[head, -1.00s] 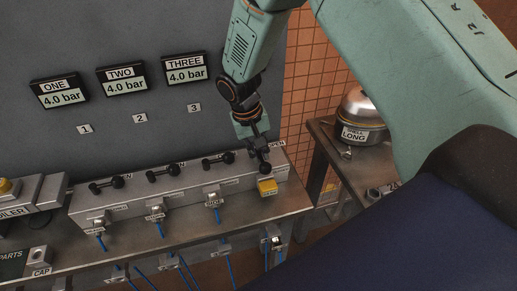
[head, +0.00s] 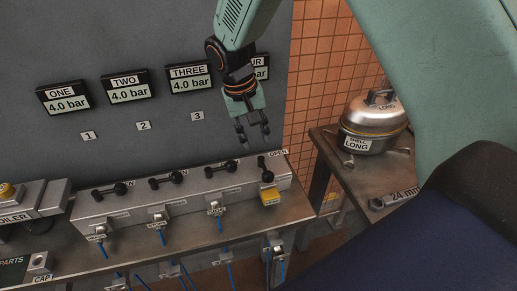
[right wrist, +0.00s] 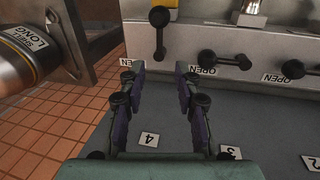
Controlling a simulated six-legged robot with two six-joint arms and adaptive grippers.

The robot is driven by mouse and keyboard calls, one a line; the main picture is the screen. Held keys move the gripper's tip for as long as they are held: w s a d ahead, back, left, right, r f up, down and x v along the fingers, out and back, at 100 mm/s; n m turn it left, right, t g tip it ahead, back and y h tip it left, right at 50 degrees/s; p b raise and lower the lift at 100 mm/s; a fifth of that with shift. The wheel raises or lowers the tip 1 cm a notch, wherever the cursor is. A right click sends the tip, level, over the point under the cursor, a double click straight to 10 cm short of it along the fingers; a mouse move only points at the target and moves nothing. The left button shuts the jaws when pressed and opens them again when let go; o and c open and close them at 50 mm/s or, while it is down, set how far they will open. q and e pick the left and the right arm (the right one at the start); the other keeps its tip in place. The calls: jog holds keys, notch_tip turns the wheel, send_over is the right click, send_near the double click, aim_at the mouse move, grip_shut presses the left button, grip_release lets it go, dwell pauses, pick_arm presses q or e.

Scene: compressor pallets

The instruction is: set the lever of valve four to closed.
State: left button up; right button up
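The valve block (head: 190,202) carries a row of black levers. The lever of valve four (head: 263,169) is at its right end; its knob points to the front, toward a yellow block (head: 269,196), crosswise to the row. It also shows in the right wrist view (right wrist: 160,32), standing clear of the fingers. The levers of valves one (head: 112,189), two (head: 168,180) and three (head: 222,171) lie along the row. My right gripper (head: 254,136) is open and empty, above and behind lever four, not touching it. Its parted fingers also show in the right wrist view (right wrist: 162,75). My left gripper is out of view.
Pressure displays one (head: 63,97), two (head: 129,88) and three (head: 190,78) each read 4.0 bar; my arm partly covers display four (head: 262,66). A side table (head: 375,185) at the right holds a metal vessel (head: 374,125) marked long. Blue hoses hang at the bench front.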

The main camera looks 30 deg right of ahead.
jog(key=r, duration=0.3)
jog(key=shift+w+a+r, duration=0.1)
jog(key=shift+a, duration=0.2)
dwell(0.4)
